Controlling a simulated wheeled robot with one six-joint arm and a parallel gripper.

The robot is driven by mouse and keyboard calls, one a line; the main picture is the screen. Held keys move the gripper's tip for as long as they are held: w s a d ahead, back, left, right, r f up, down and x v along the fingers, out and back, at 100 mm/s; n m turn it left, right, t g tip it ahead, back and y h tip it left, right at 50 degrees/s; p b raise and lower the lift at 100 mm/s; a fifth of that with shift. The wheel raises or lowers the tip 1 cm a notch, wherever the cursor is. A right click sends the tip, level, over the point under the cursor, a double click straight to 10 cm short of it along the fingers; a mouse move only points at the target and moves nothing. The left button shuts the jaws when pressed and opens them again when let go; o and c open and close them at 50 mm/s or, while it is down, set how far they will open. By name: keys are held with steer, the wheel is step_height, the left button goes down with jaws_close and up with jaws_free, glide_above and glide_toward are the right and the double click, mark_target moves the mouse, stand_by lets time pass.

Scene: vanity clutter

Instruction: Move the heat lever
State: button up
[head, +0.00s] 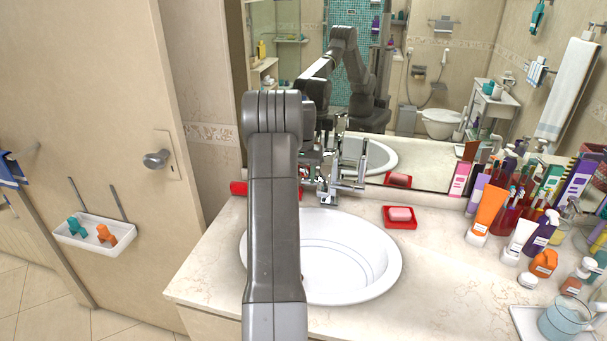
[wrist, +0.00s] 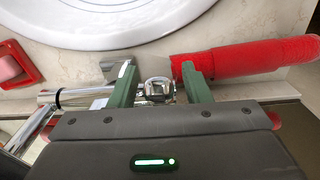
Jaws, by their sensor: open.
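The chrome faucet (head: 345,184) stands behind the white sink basin (head: 350,255), partly hidden by my arm in the head view. In the wrist view its chrome body (wrist: 80,96) runs off to the left. My gripper (wrist: 158,76) is open, with its two green fingers on either side of a rounded chrome knob (wrist: 158,90) of the faucet. This knob appears to belong to the heat lever, but I cannot tell for certain. I cannot tell whether either finger touches it. In the head view my gripper is mostly hidden behind my arm.
A red cylindrical item (wrist: 250,60) lies right beside the right finger in the wrist view. A red dish (head: 400,224) with pink soap (head: 401,214) sits right of the faucet. A mirror (head: 420,100) stands close behind. Several bottles and tubes (head: 487,212) crowd the counter's right side.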

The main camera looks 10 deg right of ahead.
steer(key=shift+c, duration=0.4)
jaws_close()
steer(key=shift+f+b, duration=0.15)
steer(key=shift+b, duration=0.35)
steer(key=f+t+b, duration=0.1)
steer(key=b, duration=0.3)
steer(key=s+f+t+h+b, duration=0.1)
steer(key=t+b, duration=0.1)
steer(key=b, duration=0.3)
steer(key=s+f+t+b, duration=0.1)
steer(key=b, duration=0.4)
steer(key=shift+a+f+t+h, duration=0.2)
steer(key=shift+a+t+h, duration=0.1)
steer(key=shift+a+h, duration=0.1)
steer(key=t+b, duration=0.1)
steer(key=b, duration=0.2)
steer(key=shift+f+h, duration=0.15)
steer(key=shift+h, duration=0.15)
steer(key=shift+b, duration=0.65)
